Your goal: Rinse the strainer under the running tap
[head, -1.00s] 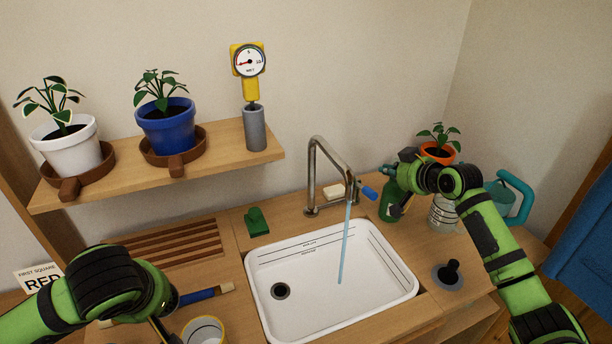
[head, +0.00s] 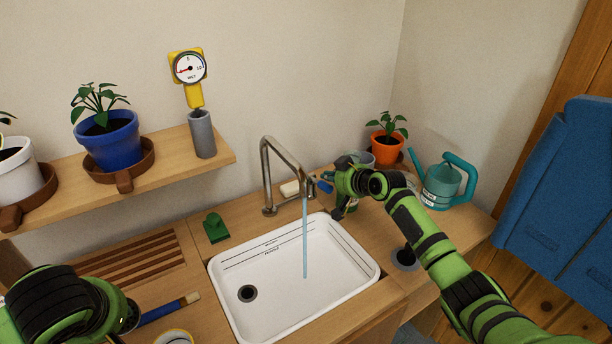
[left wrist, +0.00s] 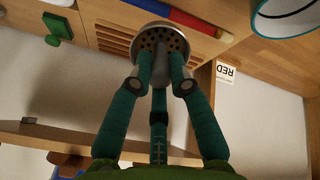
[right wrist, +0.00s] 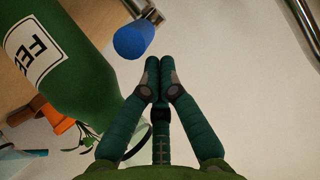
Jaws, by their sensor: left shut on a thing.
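The tap (head: 268,175) stands behind the white sink (head: 228,315), and a thin stream of water (head: 305,240) falls from its spout into the basin. The tap's blue handle (head: 324,187) also shows in the right wrist view (right wrist: 133,40). My right gripper (right wrist: 153,68) is close to the blue handle; its fingertips are together and nothing shows between them. My left gripper (left wrist: 160,62) is shut on the round metal strainer (left wrist: 158,32), whose perforated face shows in the left wrist view.
A green bottle (right wrist: 72,70) stands close beside my right gripper. A drying rack (head: 135,262), green object (head: 215,228) and brush (head: 170,308) lie left of the sink. A teal watering can (head: 442,185) and orange pot (head: 386,147) stand at the right. The basin is clear.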

